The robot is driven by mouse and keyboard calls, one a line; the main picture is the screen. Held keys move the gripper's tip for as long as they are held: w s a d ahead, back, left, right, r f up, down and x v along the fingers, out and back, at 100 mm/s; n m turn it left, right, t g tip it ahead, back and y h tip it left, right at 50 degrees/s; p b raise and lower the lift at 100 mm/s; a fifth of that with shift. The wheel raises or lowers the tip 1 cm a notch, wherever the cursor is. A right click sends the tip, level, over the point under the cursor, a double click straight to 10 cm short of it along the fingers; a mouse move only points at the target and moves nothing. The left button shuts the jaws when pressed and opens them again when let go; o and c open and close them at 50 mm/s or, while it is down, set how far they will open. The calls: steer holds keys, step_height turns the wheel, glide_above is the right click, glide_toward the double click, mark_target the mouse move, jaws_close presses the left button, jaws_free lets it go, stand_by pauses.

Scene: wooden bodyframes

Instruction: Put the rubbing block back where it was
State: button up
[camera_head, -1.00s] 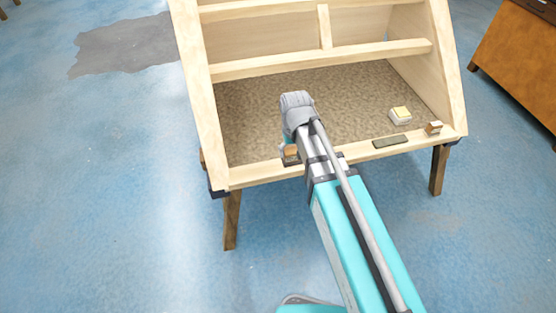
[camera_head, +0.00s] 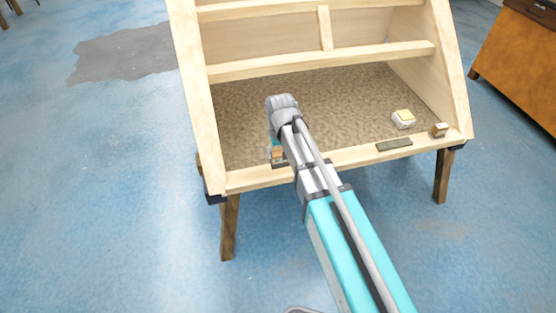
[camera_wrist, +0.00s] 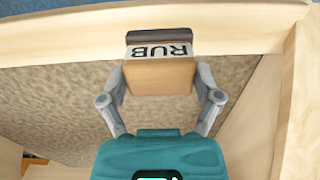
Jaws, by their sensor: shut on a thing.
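The rubbing block (camera_wrist: 160,76) is a small tan wooden block between the two grey fingers of my gripper (camera_wrist: 160,84) in the wrist view. A white band with dark "RUB" lettering, upside down, shows along its far side. A dark strip (camera_wrist: 158,36) lies just beyond the lettering, over the pale front rail. In the head view the block (camera_head: 277,153) shows small beside my wrist, at the left part of the front rail (camera_head: 250,178). My arm hides most of the gripper there. I cannot tell whether the block touches the rail.
On the right of the wooden frame, a dark green flat pad (camera_head: 394,144) and another small wooden block (camera_head: 440,130) sit on the front rail. A white-and-yellow item (camera_head: 403,119) stands on the speckled floor panel (camera_head: 340,105) behind them. Slanted side posts bound the frame.

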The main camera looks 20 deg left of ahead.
mark_target(278, 159)
steer(key=shift+w+a+f+b, duration=0.25)
steer(key=shift+a+f+b, duration=0.05)
steer(key=shift+f+b, duration=1.7)
steer(key=shift+b, duration=0.05)
steer(key=shift+f, duration=0.1)
steer(key=o, duration=0.8)
step_height(278, 159, up, 12)
steer(key=p, duration=1.2)
